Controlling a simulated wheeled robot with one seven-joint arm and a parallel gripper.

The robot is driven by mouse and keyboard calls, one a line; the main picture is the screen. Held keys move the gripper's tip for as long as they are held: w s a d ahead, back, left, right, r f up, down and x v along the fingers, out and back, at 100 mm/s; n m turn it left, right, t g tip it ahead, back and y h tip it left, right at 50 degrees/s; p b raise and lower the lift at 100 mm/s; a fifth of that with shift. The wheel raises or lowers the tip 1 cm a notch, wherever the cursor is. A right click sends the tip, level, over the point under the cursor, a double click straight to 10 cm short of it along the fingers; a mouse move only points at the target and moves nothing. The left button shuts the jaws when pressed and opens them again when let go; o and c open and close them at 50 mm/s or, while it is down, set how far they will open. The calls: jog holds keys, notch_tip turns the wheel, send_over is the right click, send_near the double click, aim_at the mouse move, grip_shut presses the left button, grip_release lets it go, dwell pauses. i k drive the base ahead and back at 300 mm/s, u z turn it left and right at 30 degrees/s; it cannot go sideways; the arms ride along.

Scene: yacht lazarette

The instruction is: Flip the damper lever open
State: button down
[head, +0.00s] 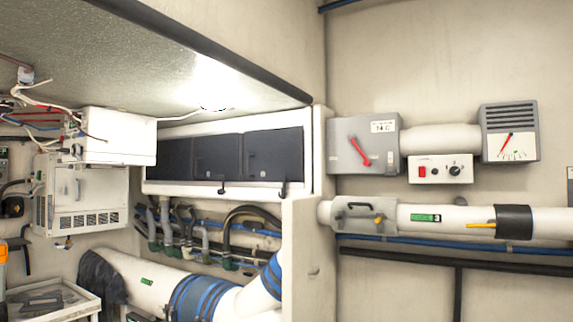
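A white duct (445,216) runs along the right wall. A yellow lever (481,225) lies along it, level, reaching left from a black band (514,222). A smaller yellow handle (378,219) sits on a grey bracket (352,216) at the duct's left end. Above, a red lever (360,151) slants down to the right on a grey box (342,147) with a label that seems to read 74 C. I cannot tell for sure which of these is the damper lever. My gripper is not in view.
A vented gauge box (510,122) and a white switch box (440,169) are on the same wall. A white partition (308,255) stands left of the duct. Dark cabinet doors (218,157), hoses and a white tray (52,302) are further left. Blue and black pipes run below the duct.

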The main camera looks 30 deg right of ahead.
aim_at(351, 138)
jog(key=u, duration=0.15)
jog(key=i, duration=0.65)
jog(key=z, duration=0.9)
jog(key=i, duration=0.65)
jog(key=z, duration=0.75)
